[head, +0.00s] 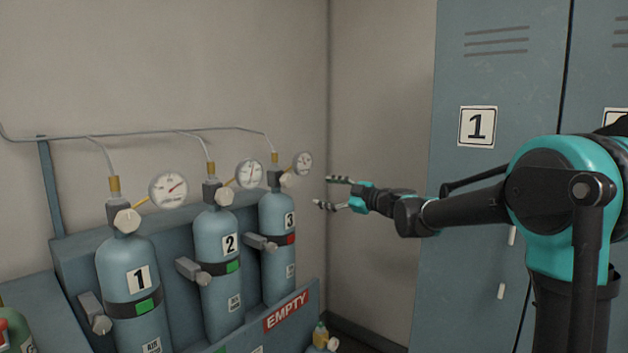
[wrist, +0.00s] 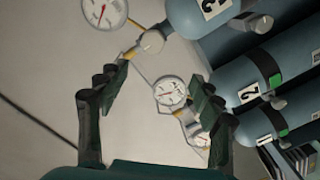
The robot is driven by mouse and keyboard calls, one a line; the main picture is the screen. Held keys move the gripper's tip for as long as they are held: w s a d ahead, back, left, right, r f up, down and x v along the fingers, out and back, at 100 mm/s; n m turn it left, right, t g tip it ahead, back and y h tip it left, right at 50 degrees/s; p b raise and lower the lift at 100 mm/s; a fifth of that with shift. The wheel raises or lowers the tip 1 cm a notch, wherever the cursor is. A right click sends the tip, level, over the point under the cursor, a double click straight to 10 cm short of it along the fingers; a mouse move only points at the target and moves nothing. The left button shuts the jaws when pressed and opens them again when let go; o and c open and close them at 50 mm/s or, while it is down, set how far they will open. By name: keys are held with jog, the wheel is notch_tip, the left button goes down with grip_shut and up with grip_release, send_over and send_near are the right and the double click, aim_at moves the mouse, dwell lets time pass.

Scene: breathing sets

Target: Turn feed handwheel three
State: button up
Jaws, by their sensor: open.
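Feed handwheel three is the small pale knob (head: 288,181) on the valve of blue cylinder 3 (head: 277,240), the farthest of the row in the head view. In the wrist view the knob (wrist: 152,41) shows beyond the fingertips, with cylinder 3 (wrist: 198,28) to its right. My gripper (head: 324,192) is open and empty, to the right of the knob and apart from it. Its two fingers also frame the wrist view (wrist: 163,74). Nothing lies between the fingers.
Cylinders 1 (head: 132,270) and 2 (head: 219,250), with green tags, stand left in the blue rack. Gauges (head: 303,163) and a thin pipe (head: 160,133) are close to the valves. A locker (head: 470,200) stands right. A bare wall corner lies behind my gripper.

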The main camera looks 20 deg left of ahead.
aim_at(290, 181)
jog(key=x, duration=1.1)
jog(key=w+r+x, duration=0.1)
jog(key=x, duration=0.5)
jog(key=shift+w+a, duration=0.1)
jog(key=shift+w, duration=0.15)
jog(key=shift+c, duration=0.6)
jog(key=c, duration=1.1)
jog(key=shift+m, duration=0.3)
